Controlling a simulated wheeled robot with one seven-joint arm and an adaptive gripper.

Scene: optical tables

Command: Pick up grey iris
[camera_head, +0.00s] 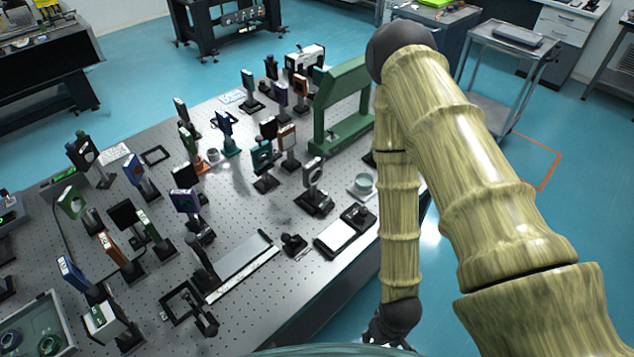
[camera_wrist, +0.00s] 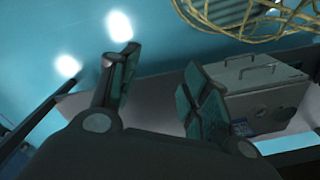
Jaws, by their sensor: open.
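A grey ring-shaped mount (camera_head: 312,172), which looks like the grey iris, stands upright on a black base at the right part of the optical table (camera_head: 262,215). My gripper (camera_head: 390,338) hangs low at the bottom of the head view, off the table's right edge and well apart from the grey mount. In the wrist view my gripper's (camera_wrist: 162,85) two fingers are spread with nothing between them. The grey mount does not show in the wrist view.
Several coloured optics mounts crowd the table's left and middle. A green arch-shaped frame (camera_head: 322,110) stands behind the grey mount. The wrist view shows a grey box (camera_wrist: 262,88) and yellow cable (camera_wrist: 235,18).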

